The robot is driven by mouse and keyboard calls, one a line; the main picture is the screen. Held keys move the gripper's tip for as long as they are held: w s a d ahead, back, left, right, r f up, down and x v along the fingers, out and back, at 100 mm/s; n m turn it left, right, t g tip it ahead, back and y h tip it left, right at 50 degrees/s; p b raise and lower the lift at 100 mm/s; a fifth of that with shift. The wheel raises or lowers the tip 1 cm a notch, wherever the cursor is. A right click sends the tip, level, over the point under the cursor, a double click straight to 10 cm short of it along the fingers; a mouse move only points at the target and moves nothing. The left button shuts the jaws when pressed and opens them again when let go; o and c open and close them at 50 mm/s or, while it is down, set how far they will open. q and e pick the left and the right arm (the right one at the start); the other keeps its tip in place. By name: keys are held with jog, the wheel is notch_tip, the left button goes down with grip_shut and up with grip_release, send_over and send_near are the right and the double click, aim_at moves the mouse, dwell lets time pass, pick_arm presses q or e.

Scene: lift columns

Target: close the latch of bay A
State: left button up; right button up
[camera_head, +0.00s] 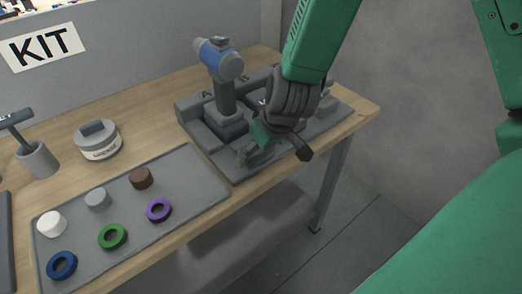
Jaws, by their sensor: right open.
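A grey fixture (187,113) with several bays sits on the back right of the wooden bench. A letter A is faintly visible behind the bay at its left. A tool with a blue and grey head (220,60) stands upright in that bay. My right gripper (277,146) is open, pointing down over the front of the fixture, just right of the tool. The latch's position is unclear, partly hidden by the gripper. My left gripper is not in view.
A grey mat (190,205) holds blue, green and purple rings and white, grey and brown round pieces. A labelled round container (98,141) and a grey cup (38,160) with a tool stand behind it. The bench's right edge lies just beyond the fixture.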

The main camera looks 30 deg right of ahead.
jog(key=shift+a, duration=0.35)
jog(key=shift+d+f, duration=0.1)
jog(key=shift+d, duration=0.35)
jog(key=c, duration=1.7)
jog(key=shift+w+a+p, duration=0.2)
jog(key=shift+w+p, duration=0.65)
jog(key=shift+w, duration=0.5)
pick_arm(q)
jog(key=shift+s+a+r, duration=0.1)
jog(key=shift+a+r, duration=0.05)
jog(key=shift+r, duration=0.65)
pick_arm(e)
jog(key=o, duration=1.7)
jog(key=shift+w+f, duration=0.1)
jog(key=shift+w, duration=0.1)
